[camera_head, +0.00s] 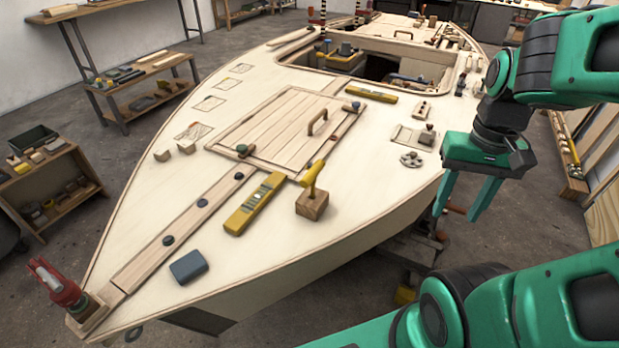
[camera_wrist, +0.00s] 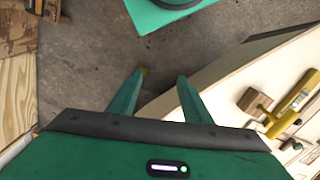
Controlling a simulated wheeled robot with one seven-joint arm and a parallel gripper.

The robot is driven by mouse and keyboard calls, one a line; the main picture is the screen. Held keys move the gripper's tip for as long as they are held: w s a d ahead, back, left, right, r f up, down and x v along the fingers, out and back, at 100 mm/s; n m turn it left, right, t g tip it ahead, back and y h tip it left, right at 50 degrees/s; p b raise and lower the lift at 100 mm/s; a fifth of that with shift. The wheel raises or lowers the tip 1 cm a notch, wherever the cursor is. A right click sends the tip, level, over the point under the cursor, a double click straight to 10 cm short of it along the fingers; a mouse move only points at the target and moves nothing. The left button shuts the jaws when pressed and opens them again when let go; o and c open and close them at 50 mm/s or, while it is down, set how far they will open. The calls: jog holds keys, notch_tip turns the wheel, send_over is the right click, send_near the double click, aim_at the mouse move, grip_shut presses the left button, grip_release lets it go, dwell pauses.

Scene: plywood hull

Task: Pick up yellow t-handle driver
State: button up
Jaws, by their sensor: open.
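The yellow t-handle driver (camera_head: 312,178) stands upright in a small wooden block (camera_head: 312,205) on the near right part of the plywood deck. My gripper (camera_head: 462,212) is open and empty, pointing down beyond the hull's right edge, well to the right of the driver. In the wrist view its two green fingers (camera_wrist: 160,82) are apart over the floor.
A yellow level (camera_head: 254,204) lies left of the block. A blue-grey box (camera_head: 188,266), a hatch with a wooden handle (camera_head: 317,122) and a round flanged fitting (camera_head: 411,160) are also on the deck (camera_head: 330,240). A red tool (camera_head: 58,286) stands at the bow. Open air lies beside the hull.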

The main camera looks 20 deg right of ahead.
jog(key=shift+s+r, duration=0.15)
jog(key=shift+s, duration=0.1)
jog(key=shift+c, duration=0.9)
notch_tip(320, 180, up, 5)
jog(key=n, duration=2.9)
send_over(313, 169)
jog(key=shift+d, duration=0.4)
jog(key=shift+w+a+f+n, duration=0.1)
jog(key=shift+a+f+n, duration=0.2)
jog(key=shift+n, duration=0.2)
notch_tip(313, 169, down, 10)
jog(key=shift+a+f, duration=0.1)
jog(key=shift+f, duration=0.15)
grip_shut()
